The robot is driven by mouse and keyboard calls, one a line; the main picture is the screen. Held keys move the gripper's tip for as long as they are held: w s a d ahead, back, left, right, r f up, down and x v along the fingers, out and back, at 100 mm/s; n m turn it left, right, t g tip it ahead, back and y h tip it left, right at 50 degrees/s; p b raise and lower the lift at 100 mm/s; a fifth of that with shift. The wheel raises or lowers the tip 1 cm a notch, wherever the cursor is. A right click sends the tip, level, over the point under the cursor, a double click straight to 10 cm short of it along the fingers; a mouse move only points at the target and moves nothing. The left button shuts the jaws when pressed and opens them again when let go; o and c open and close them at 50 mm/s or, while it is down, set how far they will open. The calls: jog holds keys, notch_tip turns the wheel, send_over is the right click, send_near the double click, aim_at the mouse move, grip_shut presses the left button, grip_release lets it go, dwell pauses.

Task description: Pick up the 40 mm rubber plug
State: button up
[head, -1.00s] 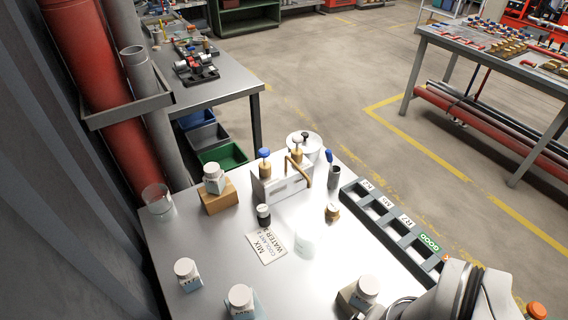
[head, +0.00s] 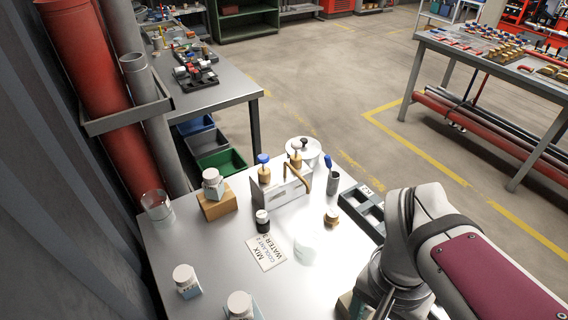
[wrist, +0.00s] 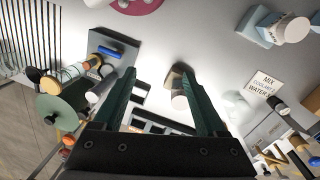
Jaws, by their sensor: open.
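I cannot identify the 40 mm rubber plug for sure in either view. In the wrist view my gripper (wrist: 158,74) is open, with its two dark green fingers apart and nothing held between them. A white-capped bottle by a brown block (wrist: 179,92) shows between the fingers, beyond them. Left of the fingers are a grey plate with a blue piece (wrist: 111,47), a dark grey-ended cylinder (wrist: 101,90), an orange-brown cylinder (wrist: 66,77) and a green disc (wrist: 60,116). In the head view my arm covers the right front of the bench, and the fingertips are not clear.
The bench (head: 205,270) holds white-capped bottles, including one on a wooden block (head: 216,205), a label card (head: 266,253), a pump-like fixture (head: 280,195) and a slotted rack (head: 362,209). A glass beaker (head: 157,206) stands at the left edge. The left middle is clear.

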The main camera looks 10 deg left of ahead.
jog(key=w+h, duration=0.3)
jog(key=w, duration=0.5)
jog(key=t+h, duration=0.4)
jog(key=t, duration=0.8)
send_over(258, 221)
jog(key=s+a, duration=0.2)
jog(key=s, duration=0.1)
notch_tip(258, 221, down, 13)
notch_tip(258, 221, down, 7)
jog(key=shift+w+d+r, duration=0.1)
jog(key=shift+w+r, duration=0.05)
jog(key=shift+r, duration=0.05)
jog(key=x, duration=0.5)
jog(key=shift+w, duration=0.1)
grip_shut()
